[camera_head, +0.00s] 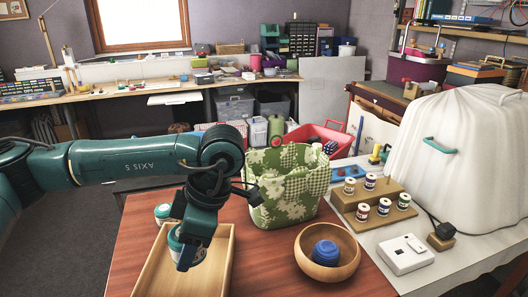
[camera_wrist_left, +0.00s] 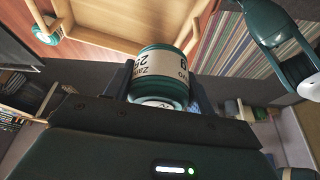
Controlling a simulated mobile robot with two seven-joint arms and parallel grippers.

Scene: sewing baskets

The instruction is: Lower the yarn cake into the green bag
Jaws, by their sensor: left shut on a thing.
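My left gripper (camera_head: 188,256) is shut on a teal yarn cake with a cream label band (camera_wrist_left: 163,68), which sits between the fingers in the left wrist view. In the head view the gripper hides most of the cake, over the wooden tray (camera_head: 224,262); I cannot tell whether it touches the tray floor. My right gripper is not in view.
A wooden bowl (camera_head: 345,268) holding a blue ball (camera_head: 325,253) is in front of the bag. A wooden thread rack (camera_head: 348,203) with several spools and a white box (camera_head: 404,255) stand at right. Bare red-brown tabletop (camera_head: 262,270) lies between tray and bowl.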

